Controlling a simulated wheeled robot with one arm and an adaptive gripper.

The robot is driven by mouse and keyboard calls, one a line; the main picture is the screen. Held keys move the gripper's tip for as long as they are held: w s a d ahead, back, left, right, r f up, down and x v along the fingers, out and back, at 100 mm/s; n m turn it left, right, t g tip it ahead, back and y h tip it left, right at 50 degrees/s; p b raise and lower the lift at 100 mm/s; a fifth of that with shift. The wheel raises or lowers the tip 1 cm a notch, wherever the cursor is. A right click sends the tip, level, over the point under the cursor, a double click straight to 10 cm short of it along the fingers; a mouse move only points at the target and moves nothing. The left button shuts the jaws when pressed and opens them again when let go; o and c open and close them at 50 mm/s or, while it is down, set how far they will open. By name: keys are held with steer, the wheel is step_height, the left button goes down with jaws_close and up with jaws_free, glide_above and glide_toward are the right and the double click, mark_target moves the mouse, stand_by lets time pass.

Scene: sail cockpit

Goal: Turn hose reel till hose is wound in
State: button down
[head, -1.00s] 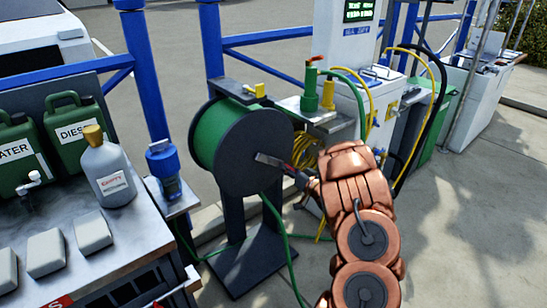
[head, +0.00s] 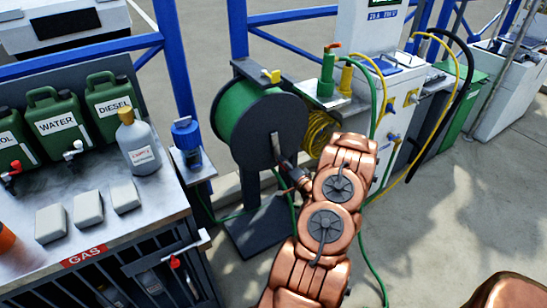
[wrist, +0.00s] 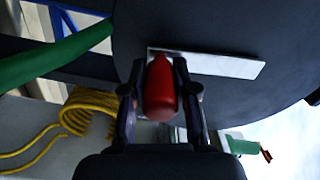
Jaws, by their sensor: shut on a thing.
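The hose reel (head: 264,120) has a green hose (head: 240,122) around its drum between dark discs. It stands on a dark post and base plate. Its flat metal crank (head: 276,146) points down from the disc's centre in the head view. The crank (wrist: 215,63) crosses the dark disc in the wrist view. My gripper (wrist: 160,88) is shut around the red crank handle (wrist: 160,90), with a finger on each side. In the head view my gripper (head: 296,180) is small and partly hidden by my copper arm. Loose green hose (head: 368,262) lies on the ground.
A metal bench (head: 100,215) with green jerrycans stands at left. A coiled yellow hose (head: 320,133) hangs behind the reel. A white pedestal (head: 365,30) with taps and cables stands behind. Paved ground (head: 460,220) at right is open.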

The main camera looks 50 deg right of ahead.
steer(key=shift+w+a+f+m+p, duration=0.1)
steer(key=shift+w+a+m+p, duration=0.1)
steer(key=shift+a+m, duration=0.2)
steer(key=shift+w+a+m+p, duration=0.1)
steer(key=shift+a+m+p, duration=0.15)
steer(key=shift+m, duration=0.25)
steer(key=shift+a, duration=0.15)
steer(key=c, duration=0.9)
jaws_free()
steer(key=shift+v, duration=5.95)
